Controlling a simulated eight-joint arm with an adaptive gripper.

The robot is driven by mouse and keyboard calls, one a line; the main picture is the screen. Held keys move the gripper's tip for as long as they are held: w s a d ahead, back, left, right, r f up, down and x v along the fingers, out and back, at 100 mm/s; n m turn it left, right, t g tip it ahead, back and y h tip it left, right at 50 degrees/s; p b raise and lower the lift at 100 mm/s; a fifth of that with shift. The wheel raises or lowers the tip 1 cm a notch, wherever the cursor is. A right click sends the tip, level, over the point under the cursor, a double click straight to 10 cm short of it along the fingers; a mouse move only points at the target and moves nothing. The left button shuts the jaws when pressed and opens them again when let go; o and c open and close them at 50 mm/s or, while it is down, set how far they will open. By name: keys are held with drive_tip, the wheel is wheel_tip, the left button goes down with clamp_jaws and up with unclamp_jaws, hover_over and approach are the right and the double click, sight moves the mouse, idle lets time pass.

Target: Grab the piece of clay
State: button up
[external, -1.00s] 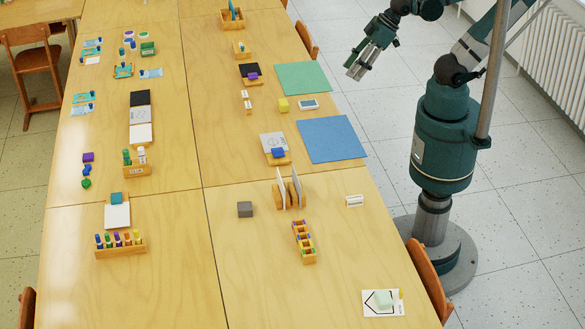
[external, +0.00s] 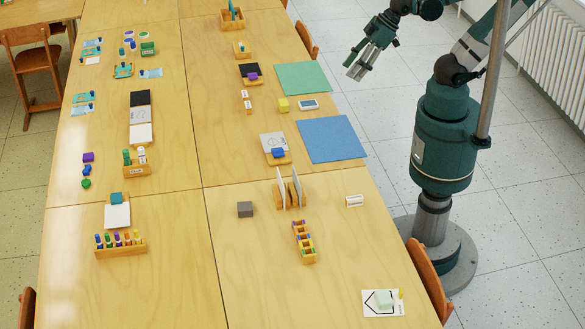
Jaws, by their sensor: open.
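A grey block (external: 245,209), which looks like the piece of clay, lies on the near part of the wooden table (external: 270,290), left of a wooden stand. I cannot tell its material for sure. My gripper (external: 355,68) is open and empty. It hangs at the upper right, beyond the table's right edge in the picture, well apart from the grey block. Nothing hides the block.
The wooden stand holding upright boards (external: 289,190) is right of the block, with a wooden rack (external: 304,242) below it. A blue sheet (external: 332,139), a green sheet (external: 302,78) and a yellow block (external: 283,105) lie farther back. Table left of the grey block is clear.

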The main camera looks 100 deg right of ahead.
drive_tip(key=n+g+p, duration=0.3)
drive_tip(key=n+g, duration=0.4)
drive_tip(key=n, duration=1)
hover_over(245, 204)
wheel_tip(245, 204, down, 24)
drive_tip(key=shift+s+d+f, duration=0.1)
drive_tip(key=shift+d+f, duration=0.05)
drive_tip(key=shift+f, duration=0.1)
drive_tip(key=shift+a+f, duration=0.2)
drive_tip(key=shift+f, duration=0.25)
drive_tip(key=shift+f, duration=0.1)
drive_tip(key=shift+f, duration=1.2)
drive_tip(key=shift+f, duration=0.1)
